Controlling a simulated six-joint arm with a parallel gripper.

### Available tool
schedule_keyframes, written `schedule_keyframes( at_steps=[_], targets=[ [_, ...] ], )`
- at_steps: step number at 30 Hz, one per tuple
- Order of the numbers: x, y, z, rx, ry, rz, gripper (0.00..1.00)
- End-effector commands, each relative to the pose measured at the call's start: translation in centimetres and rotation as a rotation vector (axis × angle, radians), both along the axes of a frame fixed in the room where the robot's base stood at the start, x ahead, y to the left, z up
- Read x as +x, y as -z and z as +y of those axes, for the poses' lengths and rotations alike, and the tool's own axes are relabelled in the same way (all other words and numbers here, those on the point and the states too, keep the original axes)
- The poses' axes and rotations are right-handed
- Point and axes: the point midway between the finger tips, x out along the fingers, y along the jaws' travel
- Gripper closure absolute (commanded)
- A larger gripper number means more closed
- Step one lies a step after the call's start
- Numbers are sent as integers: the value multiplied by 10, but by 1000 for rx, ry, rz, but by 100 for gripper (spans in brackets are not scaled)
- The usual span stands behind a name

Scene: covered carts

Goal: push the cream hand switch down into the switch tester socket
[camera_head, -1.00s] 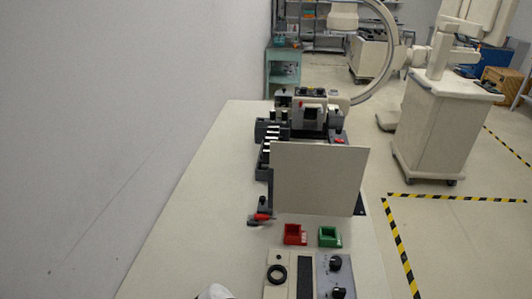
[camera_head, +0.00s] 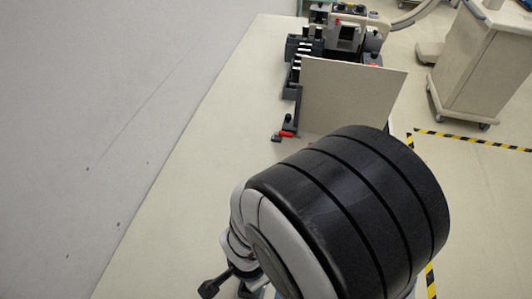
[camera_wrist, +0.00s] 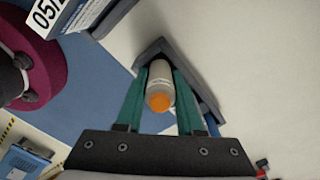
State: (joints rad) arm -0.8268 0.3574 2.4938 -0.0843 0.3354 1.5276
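The cream hand switch (camera_wrist: 160,76) shows in the wrist view as a pale cylinder with an orange end facing the camera. The two teal fingers of my gripper (camera_wrist: 160,92) stand on either side of it and appear closed on it. A dark grey angular piece (camera_wrist: 153,47) lies around and behind the far end of the switch; whether the switch touches it or sits in it I cannot tell. I cannot make out the switch tester socket in either view. In the head view my arm covers the front of the table and hides the gripper.
A pale upright panel (camera_head: 345,98) stands on the table (camera_head: 215,150), with dark equipment (camera_head: 340,38) behind it. A small red-handled item (camera_head: 287,133) lies at its left foot. The table's left side is clear beside the wall. A magenta round object (camera_wrist: 48,72) is at left in the wrist view.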

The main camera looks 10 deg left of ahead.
Motion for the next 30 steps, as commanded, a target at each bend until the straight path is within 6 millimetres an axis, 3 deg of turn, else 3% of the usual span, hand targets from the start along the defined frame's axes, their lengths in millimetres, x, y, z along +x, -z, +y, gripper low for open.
schedule_keyframes(
  at_steps=[1,5,6,17,25,30],
  targets=[
    [0,0,0,0,0,0,76],
    [0,0,0,0,0,0,99],
    [0,0,0,0,0,0,100],
    [0,-3,0,1,0,-1,100],
    [1,-44,1,5,1,-5,100],
    [13,-65,-39,3,10,-4,100]
  ],
)
